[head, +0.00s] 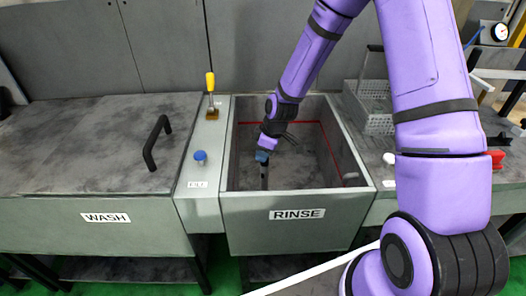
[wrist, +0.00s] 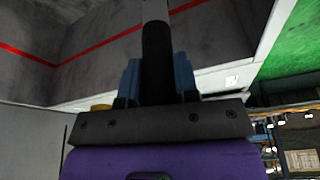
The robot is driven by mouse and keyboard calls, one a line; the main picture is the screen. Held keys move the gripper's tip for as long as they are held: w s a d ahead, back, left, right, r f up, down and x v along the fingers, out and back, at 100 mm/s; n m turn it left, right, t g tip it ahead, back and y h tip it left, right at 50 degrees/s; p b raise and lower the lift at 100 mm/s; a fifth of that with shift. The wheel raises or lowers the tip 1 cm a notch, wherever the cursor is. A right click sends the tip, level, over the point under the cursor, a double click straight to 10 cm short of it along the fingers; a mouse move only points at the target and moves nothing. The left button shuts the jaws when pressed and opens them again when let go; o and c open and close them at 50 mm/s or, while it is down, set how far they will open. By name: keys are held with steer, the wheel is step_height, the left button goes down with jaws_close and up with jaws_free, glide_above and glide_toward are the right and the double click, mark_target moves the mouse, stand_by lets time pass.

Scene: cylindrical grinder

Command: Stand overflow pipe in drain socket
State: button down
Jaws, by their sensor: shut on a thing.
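The overflow pipe (head: 264,178) is a dark tube hanging about upright inside the rinse tank (head: 349,165). My gripper (head: 262,156) is in the tank, left of its middle, and is shut on the pipe near its upper end. In the wrist view the black part of the pipe (wrist: 157,60) lies between the two blue fingers (wrist: 157,78), with a grey part beyond it. The drain socket is not visible in either view. The pipe's lower end is by the tank's front edge in the picture, and I cannot tell whether it touches anything.
A red line runs around the tank's inner walls. To the left are a yellow-handled lever (head: 211,92), a blue knob (head: 200,157) and the wash lid with its black handle (head: 154,143). A wire basket (head: 378,122) stands to the right, partly behind my arm.

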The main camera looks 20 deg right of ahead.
mark_target(263, 165)
steer(key=shift+f, duration=2.95)
stand_by(1.6)
steer(key=shift+c, duration=1.5)
jaws_free()
steer(key=shift+r, duration=5.05)
